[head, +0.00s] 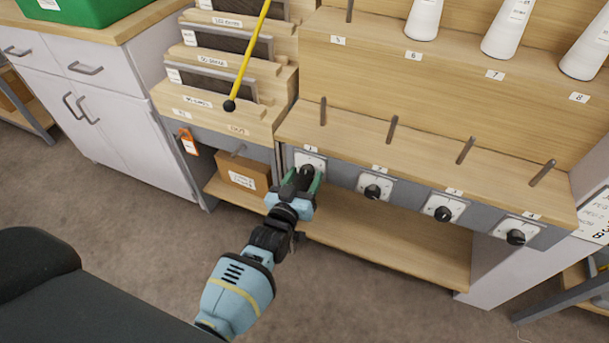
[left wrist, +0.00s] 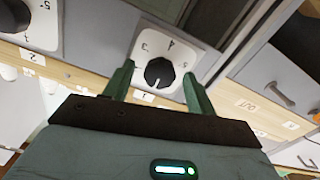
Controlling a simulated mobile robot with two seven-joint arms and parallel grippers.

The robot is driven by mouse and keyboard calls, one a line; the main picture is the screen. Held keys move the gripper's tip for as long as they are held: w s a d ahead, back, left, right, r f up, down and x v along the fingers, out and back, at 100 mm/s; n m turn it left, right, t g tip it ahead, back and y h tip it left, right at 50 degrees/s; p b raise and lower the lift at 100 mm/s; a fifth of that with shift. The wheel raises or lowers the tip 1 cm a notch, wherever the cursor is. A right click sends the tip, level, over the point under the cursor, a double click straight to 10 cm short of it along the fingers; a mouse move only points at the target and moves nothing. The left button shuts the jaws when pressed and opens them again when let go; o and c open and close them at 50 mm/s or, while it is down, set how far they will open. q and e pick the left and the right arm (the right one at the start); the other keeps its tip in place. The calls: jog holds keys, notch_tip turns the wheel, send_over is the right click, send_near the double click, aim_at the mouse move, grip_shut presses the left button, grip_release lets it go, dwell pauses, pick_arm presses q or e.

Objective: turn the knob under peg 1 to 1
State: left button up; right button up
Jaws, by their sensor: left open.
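Peg 1 (head: 323,111) stands upright on the wooden ledge, at the left end of the front row. Below it is a white dial plate (head: 311,159), partly hidden by my left gripper (head: 305,176). In the left wrist view, the black round knob (left wrist: 159,72) sits on this plate between the two green fingers of the left gripper (left wrist: 159,69). The fingers are open, one on each side, with gaps visible. Digits 3 and 4 show on the plate above the knob; others are partly hidden. A pale mark shows on the knob's lower edge. The right gripper is not in view.
Other knobs (head: 372,191) (head: 443,213) (head: 516,237) sit to the right on the same grey rail. An orange tag (head: 187,141) and a cardboard box (head: 244,174) are at left. A yellow rod (head: 248,55) leans over the slotted rack. Open floor lies in front.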

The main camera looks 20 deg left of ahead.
pick_arm(q)
jog(key=s+p, duration=0.1)
jog(key=s, duration=0.6)
jog(key=shift+a, duration=0.15)
jog(key=shift+s, duration=0.1)
